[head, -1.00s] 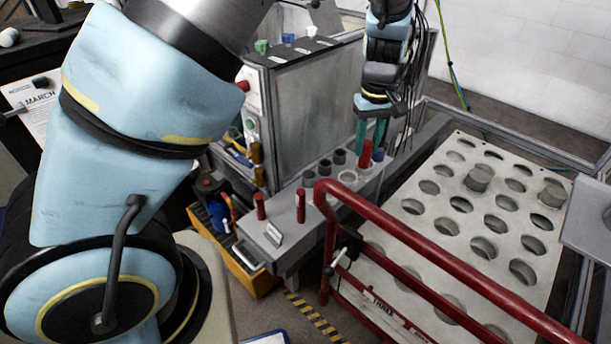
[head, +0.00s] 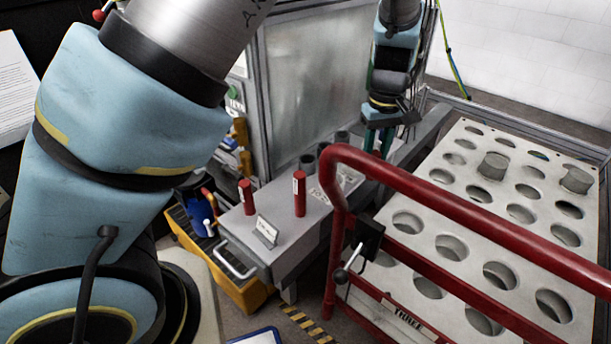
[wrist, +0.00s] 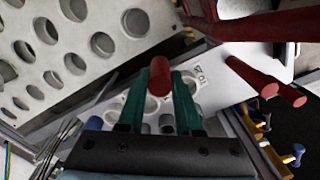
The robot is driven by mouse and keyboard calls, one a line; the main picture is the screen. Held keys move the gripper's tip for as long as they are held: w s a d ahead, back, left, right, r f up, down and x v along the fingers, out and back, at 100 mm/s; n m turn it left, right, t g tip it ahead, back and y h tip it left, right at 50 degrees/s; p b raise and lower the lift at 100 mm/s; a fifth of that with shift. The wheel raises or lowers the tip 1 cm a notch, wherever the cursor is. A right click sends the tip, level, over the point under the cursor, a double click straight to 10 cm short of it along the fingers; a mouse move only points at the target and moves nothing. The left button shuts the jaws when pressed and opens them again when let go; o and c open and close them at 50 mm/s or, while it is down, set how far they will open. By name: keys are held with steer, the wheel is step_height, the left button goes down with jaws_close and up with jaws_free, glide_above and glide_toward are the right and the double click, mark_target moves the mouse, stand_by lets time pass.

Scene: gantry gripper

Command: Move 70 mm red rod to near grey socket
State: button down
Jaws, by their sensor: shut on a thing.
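My gripper (wrist: 160,80) is shut on a red rod (wrist: 159,76), whose round end faces the wrist camera between the green fingers. In the head view my gripper (head: 378,140) is above the far part of the grey bench, and the red rail hides the held rod. Two other red rods stand upright on the near end of the bench, a shorter one (head: 247,198) and a taller one (head: 299,194). A dark grey cylindrical socket (head: 307,164) stands behind them. White rings (wrist: 152,106) and a grey cylinder (wrist: 166,124) lie beyond the held rod. I cannot tell which is the named socket.
A red tubular rail (head: 440,205) crosses in front of the bench's right side. A white plate with round holes (head: 455,215) lies to the right. A metal cabinet (head: 315,85) stands behind the bench. A small label holder (head: 266,230) stands near the bench's front.

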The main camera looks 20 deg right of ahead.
steer(key=w+a+p, duration=0.2)
steer(key=w+a, duration=0.3)
steer(key=w, duration=0.4)
steer(key=w+a+p, duration=0.1)
steer(key=w+a, duration=0.3)
steer(key=w, duration=0.5)
steer(key=f+p, duration=0.1)
steer(key=f, duration=0.5)
steer(key=shift+s+f, duration=0.2)
steer(key=shift+w+a+f, duration=0.1)
steer(key=shift+w+f, duration=0.05)
steer(key=shift+f, duration=0.25)
steer(key=shift+f, duration=0.55)
steer(key=shift+f, duration=0.1)
